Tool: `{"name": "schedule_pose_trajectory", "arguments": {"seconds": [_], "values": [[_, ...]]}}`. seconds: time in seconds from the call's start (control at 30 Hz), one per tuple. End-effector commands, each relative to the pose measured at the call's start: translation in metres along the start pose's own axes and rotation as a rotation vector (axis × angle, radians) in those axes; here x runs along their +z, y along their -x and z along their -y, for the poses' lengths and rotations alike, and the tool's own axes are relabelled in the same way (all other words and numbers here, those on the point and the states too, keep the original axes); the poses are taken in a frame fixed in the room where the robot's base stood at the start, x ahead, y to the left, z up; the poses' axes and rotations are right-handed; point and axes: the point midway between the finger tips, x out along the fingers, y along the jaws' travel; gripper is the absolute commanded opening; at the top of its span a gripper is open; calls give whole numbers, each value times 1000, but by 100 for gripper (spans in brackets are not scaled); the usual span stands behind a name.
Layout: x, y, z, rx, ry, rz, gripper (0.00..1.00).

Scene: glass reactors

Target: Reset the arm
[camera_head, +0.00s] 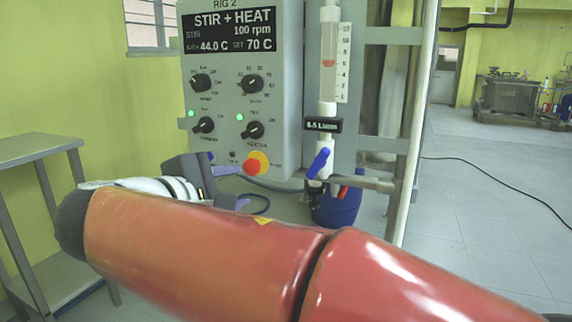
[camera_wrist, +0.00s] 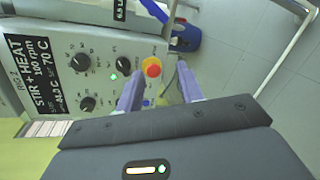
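My gripper (camera_head: 237,187) is in front of the lower part of a grey control box (camera_head: 228,50), below its knobs. In the wrist view my gripper (camera_wrist: 160,72) has its two purple fingers spread apart with nothing between them. A red emergency button on a yellow base (camera_wrist: 152,67) shows beyond the gap between the fingers. The red button (camera_head: 252,166) also shows in the head view, just above the fingers. My orange arm stretches across the bottom of the head view. I cannot tell whether the fingers touch the box.
The box display (camera_head: 232,31) reads STIR + HEAT, 100 rpm. Right of it stand a flow tube (camera_head: 327,60), a blue-handled valve (camera_head: 318,163) and a blue container (camera_head: 338,208). A metal table (camera_head: 35,150) is at left. Open floor (camera_head: 500,200) lies right, with a black cable.

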Motion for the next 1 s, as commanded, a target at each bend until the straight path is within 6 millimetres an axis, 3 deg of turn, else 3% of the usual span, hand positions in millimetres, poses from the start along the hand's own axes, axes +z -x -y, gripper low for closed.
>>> {"name": "schedule_pose_trajectory", "arguments": {"seconds": [0.17, 0.27, 0.33, 0.43, 0.5, 0.6, 0.8, 1.0], "values": [[45, -38, 42, -182, -97, 4, 37], [78, -57, 80, -329, -204, 9, 37], [107, -66, 119, -464, -329, 17, 37], [145, -66, 182, -673, -594, 35, 37], [161, -57, 219, -793, -801, 52, 37], [171, -43, 259, -916, -1093, 77, 37], [172, -25, 293, -1015, -1482, 109, 37], [170, -23, 298, -1030, -1562, 113, 37]]}}
